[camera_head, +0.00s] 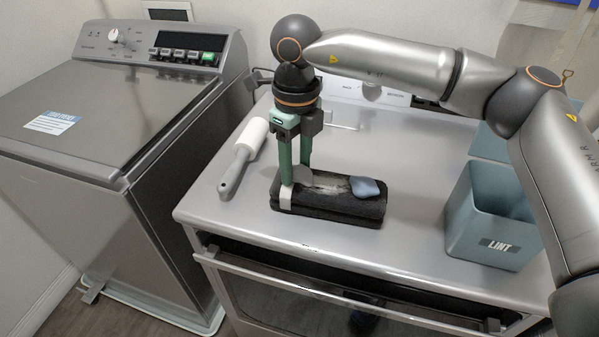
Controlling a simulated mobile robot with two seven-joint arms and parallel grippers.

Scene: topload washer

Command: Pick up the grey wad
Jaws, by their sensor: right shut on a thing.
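The grey wad (303,175) lies at the left end of a black lint screen or tray (335,208) on top of the dryer. My right gripper (295,182) reaches straight down over that end, its two green fingers on either side of the wad. It is shut on the grey wad, which is partly hidden by the near finger. The wad is still low, at the level of the tray; I cannot tell whether it touches it. My left gripper is not in view.
A blue wad (367,187) sits at the tray's right end, with pale fuzz between. A lint roller (243,157) lies to the left. A blue-grey bin marked LINT (478,236) stands at the right. The topload washer (104,110) is at far left, its lid shut.

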